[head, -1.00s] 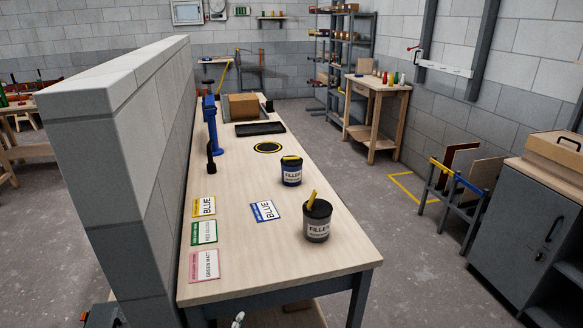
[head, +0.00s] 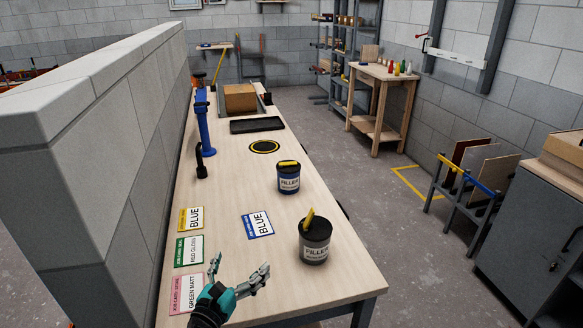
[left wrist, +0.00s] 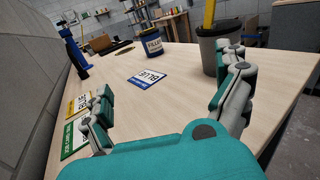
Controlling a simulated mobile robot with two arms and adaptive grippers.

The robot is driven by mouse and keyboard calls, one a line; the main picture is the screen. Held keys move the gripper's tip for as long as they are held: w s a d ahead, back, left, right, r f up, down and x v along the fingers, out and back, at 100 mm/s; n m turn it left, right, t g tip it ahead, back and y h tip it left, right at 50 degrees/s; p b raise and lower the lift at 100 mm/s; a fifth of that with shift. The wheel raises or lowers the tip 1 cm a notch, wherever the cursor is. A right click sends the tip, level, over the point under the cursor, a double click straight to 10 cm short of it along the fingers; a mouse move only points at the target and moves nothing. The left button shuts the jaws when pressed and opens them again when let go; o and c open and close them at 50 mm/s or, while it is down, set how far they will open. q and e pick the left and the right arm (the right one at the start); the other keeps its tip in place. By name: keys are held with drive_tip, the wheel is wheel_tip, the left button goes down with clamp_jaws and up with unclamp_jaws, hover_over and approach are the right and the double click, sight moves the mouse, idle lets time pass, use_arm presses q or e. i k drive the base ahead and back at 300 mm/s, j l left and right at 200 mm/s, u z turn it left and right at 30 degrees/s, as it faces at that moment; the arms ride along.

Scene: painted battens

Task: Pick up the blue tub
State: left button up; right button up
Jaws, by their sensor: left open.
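The blue tub (head: 289,181) stands upright on the workbench (head: 222,158), with a white FILLER label and a yellow item on its dark lid. It also shows beyond the fingers in the left wrist view (left wrist: 152,45). A grey tub (head: 314,243) with a dark lid and a yellow stick stands nearer, to its right. My left gripper (head: 240,270) is open and empty over the near end of the bench, left of the grey tub and well short of the blue tub. In the left wrist view its spread fingers (left wrist: 167,100) frame the bench. My right gripper is not in view.
A blue-edged BLUE card (head: 258,225) lies mid-bench. A block wall (head: 110,160) borders the left side. A black-yellow ring (head: 265,147) and black tray (head: 257,126) lie farther back.

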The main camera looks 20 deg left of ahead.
sight(288, 177)
drive_tip(key=i+j, duration=0.2)
drive_tip(key=i, duration=0.3)
drive_tip(key=i+j, duration=0.2)
drive_tip(key=i, duration=0.3)
